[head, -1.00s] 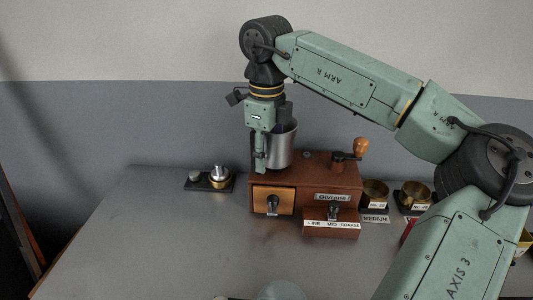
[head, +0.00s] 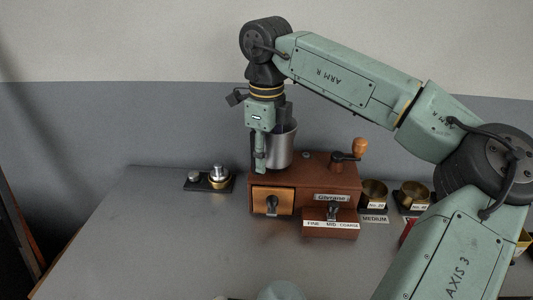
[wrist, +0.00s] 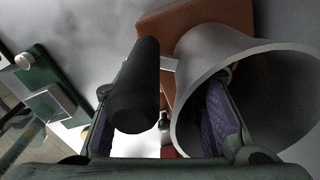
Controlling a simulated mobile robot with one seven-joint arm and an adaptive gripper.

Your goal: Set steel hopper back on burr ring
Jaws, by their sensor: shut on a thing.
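The steel hopper (head: 281,149) is a grey metal cup, roughly upright above the left part of the wooden grinder's top (head: 322,167). My gripper (head: 272,140) is shut on it at its left side. In the wrist view the hopper (wrist: 187,120) fills the right side with its open mouth towards the camera. One finger of my gripper (wrist: 160,125) appears inside the mouth, the other outside to the left. A black cylinder (wrist: 135,90) shows between the fingers. The burr ring is not visible; the hopper hides that area. I cannot tell whether the hopper touches the grinder.
The grinder has a crank with a wooden knob (head: 360,146) at its right and a front drawer (head: 273,201). A dark tray (head: 196,186) with small metal parts lies left. Brass cups (head: 374,192) stand right. The table's left front (head: 150,240) is clear.

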